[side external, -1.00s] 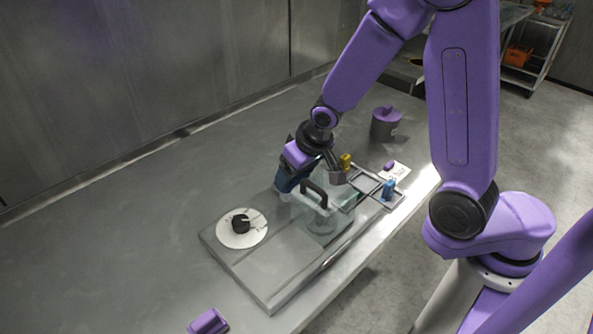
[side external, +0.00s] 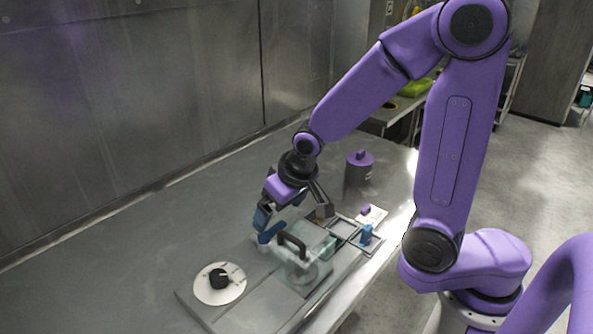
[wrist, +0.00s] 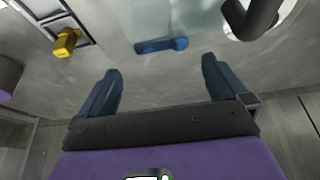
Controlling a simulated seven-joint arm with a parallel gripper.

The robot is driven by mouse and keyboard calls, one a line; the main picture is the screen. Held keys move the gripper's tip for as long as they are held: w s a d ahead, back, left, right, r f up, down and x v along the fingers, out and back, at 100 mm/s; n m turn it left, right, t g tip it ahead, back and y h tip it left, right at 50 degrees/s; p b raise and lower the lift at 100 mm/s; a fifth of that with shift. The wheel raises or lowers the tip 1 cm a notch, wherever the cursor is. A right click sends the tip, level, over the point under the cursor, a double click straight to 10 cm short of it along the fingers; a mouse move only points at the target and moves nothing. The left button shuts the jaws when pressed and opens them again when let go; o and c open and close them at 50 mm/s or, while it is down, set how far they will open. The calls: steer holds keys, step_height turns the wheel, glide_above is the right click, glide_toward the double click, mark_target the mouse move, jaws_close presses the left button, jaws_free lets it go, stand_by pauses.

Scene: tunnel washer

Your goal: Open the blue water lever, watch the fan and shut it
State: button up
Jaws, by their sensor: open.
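The blue water lever (wrist: 162,45) shows in the wrist view as a short bar lying crosswise at the edge of a clear panel. In the side view it appears as a blue bar (side external: 271,234) just below my gripper, left of the black handle (side external: 292,243). My gripper (wrist: 160,88) is open and empty, its two blue fingers spread either side of the lever's position in the picture, with a visible gap to it. A clear housing (side external: 318,262) stands beside the lever; a round part inside may be the fan, but it is too blurred to tell.
A white dial (side external: 207,295) with a black knob lies at the front left. A grey frame with a blue block (side external: 366,234), a yellow block (wrist: 66,42) and a purple-lidded canister (side external: 359,160) stand to the right. The table at left is clear.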

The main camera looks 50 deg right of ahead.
steer(key=v, duration=1.2)
steer(key=shift+f, duration=0.1)
step_height(320, 180, down, 3)
steer(key=n, duration=0.2)
steer(key=n+g, duration=0.1)
steer(key=n, duration=0.1)
steer(key=shift+s+a+y, duration=0.1)
steer(key=shift+s+y, duration=0.05)
steer(key=shift+y, duration=0.25)
steer(key=shift+s+d+f+n+g, duration=0.25)
steer(key=shift+s+n+g, duration=0.2)
steer(key=shift+n, duration=0.15)
steer(key=s+d+f+n+g, duration=0.1)
steer(key=s+d+f+n, duration=0.1)
steer(key=s, duration=0.6)
steer(key=s+d+f+n+g, duration=0.1)
steer(key=s+d+n, duration=0.3)
steer(key=s, duration=0.4)
steer(key=shift+d+f+n, duration=0.25)
steer(key=shift+f+n, duration=0.3)
steer(key=shift+n, duration=0.25)
